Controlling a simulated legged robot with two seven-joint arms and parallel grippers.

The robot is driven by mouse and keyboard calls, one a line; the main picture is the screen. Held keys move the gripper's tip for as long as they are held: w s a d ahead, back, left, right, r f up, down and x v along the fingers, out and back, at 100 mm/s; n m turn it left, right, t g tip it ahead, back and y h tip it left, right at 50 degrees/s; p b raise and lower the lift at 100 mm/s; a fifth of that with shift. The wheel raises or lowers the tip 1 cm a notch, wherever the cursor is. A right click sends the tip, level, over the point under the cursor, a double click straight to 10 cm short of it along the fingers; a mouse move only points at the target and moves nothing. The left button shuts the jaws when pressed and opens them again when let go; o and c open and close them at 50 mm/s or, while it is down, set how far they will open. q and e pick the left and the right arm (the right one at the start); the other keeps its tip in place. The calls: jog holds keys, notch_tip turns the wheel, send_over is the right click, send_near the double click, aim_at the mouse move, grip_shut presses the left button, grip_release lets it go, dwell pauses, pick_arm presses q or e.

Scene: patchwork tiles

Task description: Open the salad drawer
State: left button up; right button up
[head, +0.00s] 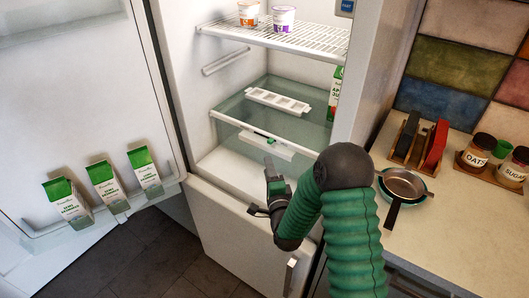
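The salad drawer (232,127) is a clear, greenish bin with a white front rim, low in the open fridge. The drawer appears seated inside the fridge. My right gripper (260,185) is in front of and below the handle, apart from it. Its two dark fingers look spread, with nothing between them. My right arm hides the right end of the drawer front. My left gripper is out of view.
The fridge door (75,100) stands open at left, with several green-and-white cartons (104,183) in its shelf. A wire shelf (285,38) with two cups is above the drawer. A white tray (277,100) is over the drawer. The counter (460,235) at right holds pans (403,184) and jars.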

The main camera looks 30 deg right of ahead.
aim_at(266, 150)
jog(key=x, duration=0.4)
jog(key=d+x, duration=0.1)
jog(key=x, duration=0.4)
jog(key=shift+d+f, duration=0.1)
jog(key=shift+f, duration=0.1)
jog(key=shift+a+r, duration=0.2)
jog(key=shift+a, duration=0.25)
jog(key=shift+c, duration=0.4)
jog(key=shift+a, duration=0.15)
jog(key=shift+c, duration=1.1)
jog(key=c, duration=0.5)
jog(key=shift+s+d, duration=0.1)
jog(key=shift+d, duration=0.1)
grip_shut()
